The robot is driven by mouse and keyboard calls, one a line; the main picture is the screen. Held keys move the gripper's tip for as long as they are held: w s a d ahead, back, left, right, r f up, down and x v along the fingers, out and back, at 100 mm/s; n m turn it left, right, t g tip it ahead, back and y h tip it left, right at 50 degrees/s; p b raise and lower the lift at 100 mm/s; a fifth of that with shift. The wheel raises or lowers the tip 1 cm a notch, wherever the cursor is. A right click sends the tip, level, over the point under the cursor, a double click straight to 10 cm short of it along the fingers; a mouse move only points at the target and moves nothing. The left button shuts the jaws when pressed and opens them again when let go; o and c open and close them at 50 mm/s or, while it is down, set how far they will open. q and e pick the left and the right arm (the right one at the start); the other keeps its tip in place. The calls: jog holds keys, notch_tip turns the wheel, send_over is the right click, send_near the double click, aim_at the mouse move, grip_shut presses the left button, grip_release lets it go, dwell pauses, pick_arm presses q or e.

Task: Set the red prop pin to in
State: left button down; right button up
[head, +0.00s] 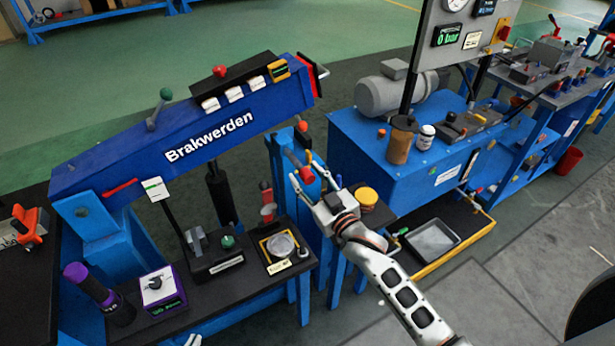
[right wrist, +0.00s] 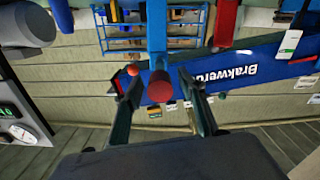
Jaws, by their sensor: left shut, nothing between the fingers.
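The red prop pin (head: 298,166) sticks out of a blue post (head: 283,150) below the right end of the blue "Brakwerden" boom (head: 200,140). In the right wrist view the pin's round red end (right wrist: 160,88) faces me. My right gripper (head: 308,170) is open at the pin, and its two fingers (right wrist: 158,82) lie either side of the red end with gaps showing. How far the pin sits in the post is hidden. My left gripper (head: 193,340) barely shows at the bottom edge, shut and empty, well away from the pin.
A black-topped bench (head: 215,270) under the boom holds a purple-edged box (head: 160,288), a purple-knobbed cylinder (head: 95,285) and a round dish (head: 280,246). A blue pump unit (head: 375,150) stands right, with a grey tray (head: 432,241) low in front.

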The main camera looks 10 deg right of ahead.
aim_at(292, 158)
grip_shut()
jog(key=b+x, duration=0.1)
jog(key=x, duration=0.7)
jog(key=shift+w+a+f+b, duration=0.1)
jog(key=shift+w+b, duration=0.2)
jog(key=shift+w, duration=0.05)
grip_release()
jog(key=v, duration=1.2)
